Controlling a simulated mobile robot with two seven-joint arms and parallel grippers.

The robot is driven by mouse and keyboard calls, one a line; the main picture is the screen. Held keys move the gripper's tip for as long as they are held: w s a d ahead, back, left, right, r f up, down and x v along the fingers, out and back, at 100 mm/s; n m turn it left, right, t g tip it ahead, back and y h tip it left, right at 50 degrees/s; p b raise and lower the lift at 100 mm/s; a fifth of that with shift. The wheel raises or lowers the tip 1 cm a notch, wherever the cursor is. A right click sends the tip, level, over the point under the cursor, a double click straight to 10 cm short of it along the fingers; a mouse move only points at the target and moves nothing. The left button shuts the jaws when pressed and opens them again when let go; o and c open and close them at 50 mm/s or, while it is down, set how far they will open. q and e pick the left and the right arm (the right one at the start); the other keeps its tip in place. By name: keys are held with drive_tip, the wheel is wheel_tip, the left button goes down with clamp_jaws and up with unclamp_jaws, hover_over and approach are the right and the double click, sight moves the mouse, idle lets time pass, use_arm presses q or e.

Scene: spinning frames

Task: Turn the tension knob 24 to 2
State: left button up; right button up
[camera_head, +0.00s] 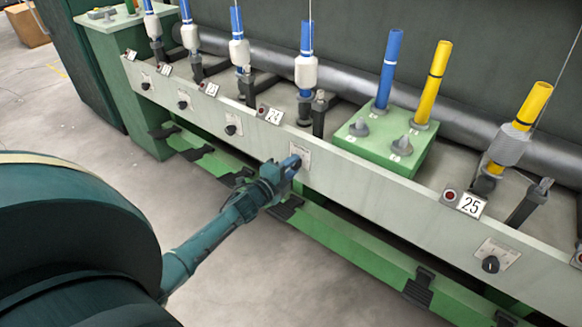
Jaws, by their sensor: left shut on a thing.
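The number label 24 (274,116) sits on the pale front rail. Below and right of it is a small dial plate (304,153), partly covered by my left gripper (293,163). The left gripper is shut on the tension knob at this plate, its fingers against the rail. The fingers hide the knob, so its pointer and setting cannot be seen. The scale marks are too small to read. The right gripper is not in view.
The pale rail (375,192) carries other dark knobs, one at left (232,129) and one under label 25 (490,264). Above stand blue bobbins (307,38) and yellow bobbins (533,105). A green lower beam (350,242) runs below. The grey floor (270,275) in front is clear.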

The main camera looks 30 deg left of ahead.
use_arm(q)
drive_tip(key=o, duration=0.9)
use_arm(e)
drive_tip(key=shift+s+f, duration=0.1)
use_arm(q)
drive_tip(key=shift+o, duration=0.2)
drive_tip(key=s+p, duration=0.2)
drive_tip(key=s, duration=1.1)
drive_tip(key=shift+a+r+p, duration=0.4)
drive_tip(key=shift+r, duration=0.05)
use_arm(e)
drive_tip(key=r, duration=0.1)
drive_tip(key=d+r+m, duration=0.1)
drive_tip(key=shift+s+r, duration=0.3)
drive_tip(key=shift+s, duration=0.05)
use_arm(q)
drive_tip(key=shift+s, duration=0.1)
